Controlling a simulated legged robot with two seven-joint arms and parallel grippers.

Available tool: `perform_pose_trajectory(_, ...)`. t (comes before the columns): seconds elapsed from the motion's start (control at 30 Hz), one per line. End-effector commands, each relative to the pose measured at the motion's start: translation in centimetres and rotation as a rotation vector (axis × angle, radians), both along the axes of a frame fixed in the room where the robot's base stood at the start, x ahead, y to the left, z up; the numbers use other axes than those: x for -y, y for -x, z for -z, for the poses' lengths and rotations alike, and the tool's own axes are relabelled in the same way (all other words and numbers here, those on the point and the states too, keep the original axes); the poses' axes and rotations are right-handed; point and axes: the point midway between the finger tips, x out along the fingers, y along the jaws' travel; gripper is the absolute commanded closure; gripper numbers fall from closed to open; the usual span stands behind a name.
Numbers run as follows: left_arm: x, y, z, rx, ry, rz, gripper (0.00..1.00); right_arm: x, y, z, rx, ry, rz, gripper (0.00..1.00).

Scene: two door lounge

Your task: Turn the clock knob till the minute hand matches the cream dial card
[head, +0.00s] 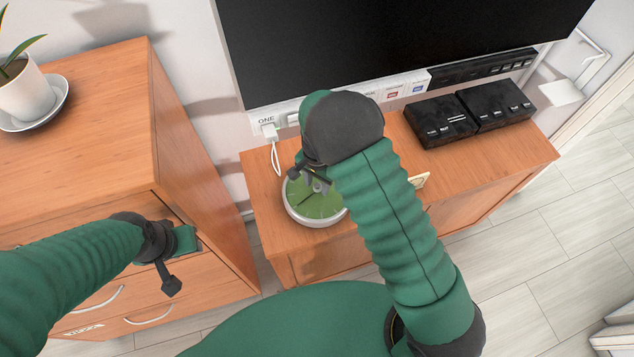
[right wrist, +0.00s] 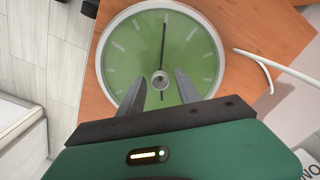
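The round clock (head: 318,214) has a green face and a pale rim and lies face up on the low wooden cabinet. In the right wrist view the clock face (right wrist: 195,62) shows white marks and a long dark hand (right wrist: 165,38) pointing up the picture. The knob (right wrist: 160,79) is at its centre. My right gripper (right wrist: 160,72) is open, with a finger either side of the knob and a visible gap to each. It also shows over the clock in the head view (head: 317,184). The cream dial card (head: 420,181) is partly hidden behind my right arm. My left gripper (head: 172,285) hangs by the drawers; its opening is unclear.
A black television (head: 390,45) stands behind the low cabinet (head: 480,165). Black boxes (head: 470,115) sit at its right. A white cable (head: 275,157) runs down beside the clock. A taller drawer cabinet (head: 90,130) with a potted plant (head: 25,95) stands left.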

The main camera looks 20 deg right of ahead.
Motion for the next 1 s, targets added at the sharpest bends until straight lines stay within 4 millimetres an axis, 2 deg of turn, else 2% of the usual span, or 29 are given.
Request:
perform_pose_trajectory(0.3, 0.0, 0.0, 0.0, 0.0, 0.0, 0.0, 0.64, 0.0, 0.0, -0.1, 0.0, 0.0, 0.0, 0.55)
perform_pose_trajectory(0.43, 0.0, 0.0, -0.1, 0.0, 0.0, 0.0, 0.64, 0.0, -0.1, -1.3, 0.001, -0.001, -0.001, 0.55)
perform_pose_trajectory(0.57, 0.0, 0.0, -0.1, 0.0, 0.0, 0.0, 0.64, -0.1, -0.2, -4.5, 0.005, -0.002, -0.002, 0.55)
perform_pose_trajectory(0.8, 0.0, 0.0, -0.3, 0.0, 0.0, 0.0, 0.64, -0.1, -0.2, -11.6, 0.004, -0.001, -0.002, 0.55)
perform_pose_trajectory(1.0, 0.0, 0.0, -0.4, 0.0, 0.0, 0.0, 0.64, -0.1, -0.2, -15.7, 0.002, -0.001, -0.001, 0.55)
